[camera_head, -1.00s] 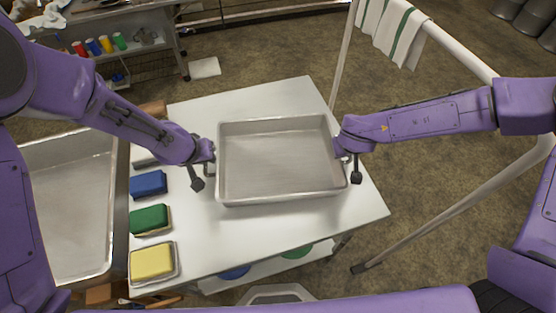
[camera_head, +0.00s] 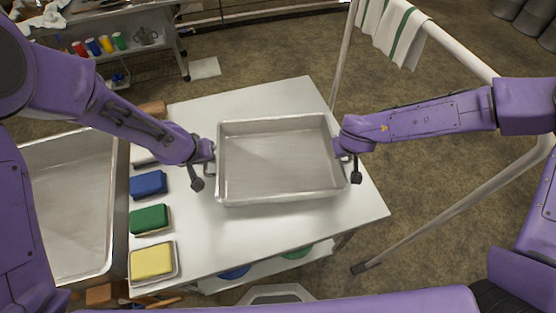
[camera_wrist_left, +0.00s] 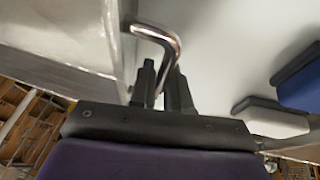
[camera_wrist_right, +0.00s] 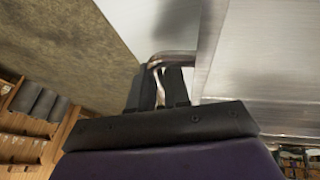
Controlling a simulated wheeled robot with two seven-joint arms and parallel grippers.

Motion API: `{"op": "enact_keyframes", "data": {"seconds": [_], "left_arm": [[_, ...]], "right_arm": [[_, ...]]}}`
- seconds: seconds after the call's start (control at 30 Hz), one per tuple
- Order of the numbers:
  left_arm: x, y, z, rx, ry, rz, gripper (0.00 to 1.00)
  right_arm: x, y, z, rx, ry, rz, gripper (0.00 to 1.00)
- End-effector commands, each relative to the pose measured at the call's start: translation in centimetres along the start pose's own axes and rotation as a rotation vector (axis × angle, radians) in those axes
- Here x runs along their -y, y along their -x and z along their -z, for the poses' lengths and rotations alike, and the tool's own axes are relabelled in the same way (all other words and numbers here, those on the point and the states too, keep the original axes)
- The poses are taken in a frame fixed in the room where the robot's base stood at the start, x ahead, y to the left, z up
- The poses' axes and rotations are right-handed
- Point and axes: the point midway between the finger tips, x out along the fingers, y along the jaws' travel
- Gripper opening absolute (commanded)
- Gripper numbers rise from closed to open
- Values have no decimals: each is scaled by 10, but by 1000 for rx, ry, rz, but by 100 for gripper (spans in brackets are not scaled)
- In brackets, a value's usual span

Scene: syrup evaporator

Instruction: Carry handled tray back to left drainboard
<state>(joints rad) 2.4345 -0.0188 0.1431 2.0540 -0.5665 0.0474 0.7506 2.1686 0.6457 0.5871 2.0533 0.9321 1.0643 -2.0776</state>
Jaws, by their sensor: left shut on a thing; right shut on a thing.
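The handled tray (camera_head: 278,160) is an empty, shallow metal pan over the white table in the head view. My left gripper (camera_head: 208,168) is at its left side. In the left wrist view the fingers (camera_wrist_left: 162,88) are shut on a bent metal handle (camera_wrist_left: 160,38). My right gripper (camera_head: 350,160) is at the tray's right side. In the right wrist view its fingers (camera_wrist_right: 160,88) are shut on the other handle (camera_wrist_right: 172,58). The tray looks roughly level. I cannot tell whether it touches the table. No part is clearly labelled as the left drainboard.
The white table (camera_head: 290,240) has blue (camera_head: 149,184), green (camera_head: 150,219) and yellow (camera_head: 152,261) sponges along its left edge. A metal basin (camera_head: 65,205) is left of them. A white rail frame (camera_head: 450,215) with a striped towel (camera_head: 393,32) stands at right.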

Motion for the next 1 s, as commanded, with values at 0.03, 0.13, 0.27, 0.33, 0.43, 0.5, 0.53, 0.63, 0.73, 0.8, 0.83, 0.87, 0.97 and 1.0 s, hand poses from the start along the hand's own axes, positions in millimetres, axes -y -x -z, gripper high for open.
{"op": "enact_keyframes", "data": {"seconds": [0.03,0.13,0.27,0.33,0.43,0.5,0.53,0.63,0.73,0.8,0.83,0.87,0.97,1.0], "left_arm": [[0,0,0,0,0,1,0],[0,0,0,0,0,1,0],[0,2,2,-2,0,0,0],[-1,6,3,-2,0,0,0],[-3,14,7,-2,0,0,0],[-4,23,10,-2,0,0,0],[-5,26,12,-2,0,0,0],[-7,38,17,-2,0,0,0],[-9,46,20,-2,0,0,0],[-9,48,20,-1,0,1,0],[-9,48,20,-2,0,1,0],[-9,48,20,-1,0,1,0],[-9,46,20,-2,1,0,0],[-9,46,20,-2,1,0,0]], "right_arm": [[0,0,0,-1,0,-1,0],[0,0,0,-1,-1,-1,0],[-1,2,2,-3,-1,-1,0],[-2,6,3,-3,-1,-1,0],[-4,14,7,-3,-1,-1,0],[-6,22,10,-3,-1,-1,0],[-6,26,12,-3,-1,-1,0],[-9,38,17,-2,-1,-1,0],[-11,46,20,-2,-1,-1,0],[-11,48,21,-2,-1,-1,0],[-11,48,20,-2,-1,-1,0],[-11,47,20,-2,-1,-1,0],[-11,46,20,-2,-1,-1,0],[-11,46,20,-2,-1,-1,0]]}}
